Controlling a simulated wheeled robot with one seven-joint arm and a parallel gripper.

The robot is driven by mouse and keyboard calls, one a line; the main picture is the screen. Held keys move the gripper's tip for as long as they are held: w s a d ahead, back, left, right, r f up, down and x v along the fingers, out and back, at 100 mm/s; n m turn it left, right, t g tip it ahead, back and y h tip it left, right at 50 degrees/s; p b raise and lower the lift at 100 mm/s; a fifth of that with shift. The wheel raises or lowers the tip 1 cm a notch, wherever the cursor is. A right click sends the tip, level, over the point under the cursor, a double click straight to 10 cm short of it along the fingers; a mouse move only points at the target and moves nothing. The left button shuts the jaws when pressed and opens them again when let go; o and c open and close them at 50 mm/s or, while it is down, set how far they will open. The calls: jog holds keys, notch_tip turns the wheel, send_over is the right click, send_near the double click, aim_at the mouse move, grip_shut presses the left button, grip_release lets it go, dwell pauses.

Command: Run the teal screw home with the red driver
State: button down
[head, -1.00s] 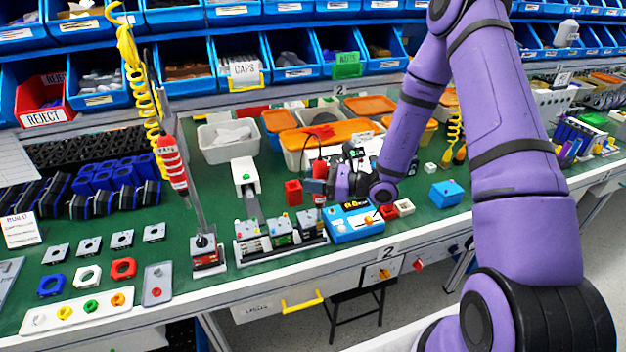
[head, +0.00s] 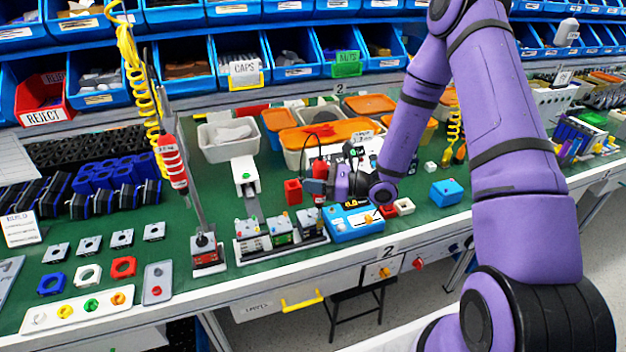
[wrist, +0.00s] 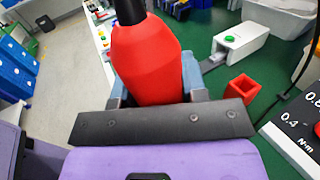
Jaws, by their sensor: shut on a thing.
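A red driver (wrist: 148,58) with a black upper end stands between the blue-grey fingers of my gripper (wrist: 155,88) in the wrist view. My gripper is shut on it. In the head view my gripper (head: 328,182) is small, above the bench behind the blue box, with the red driver (head: 318,170) at its left side. The driver's tip is hidden. A row of grey blocks (head: 282,232) with small coloured tops stands on a fixture to the left and front. I cannot pick out the teal screw for sure.
Another red tool (head: 172,162) hangs from a yellow coil at the left. A blue box (head: 352,222) stands in front of my gripper. A red square cup (head: 293,192) stands left of it. A dial unit (wrist: 299,132) shows at the wrist view's right. Bins line the back.

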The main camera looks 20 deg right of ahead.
dwell(0.3)
jog(key=shift+r, duration=2.25)
jog(key=shift+w, duration=0.1)
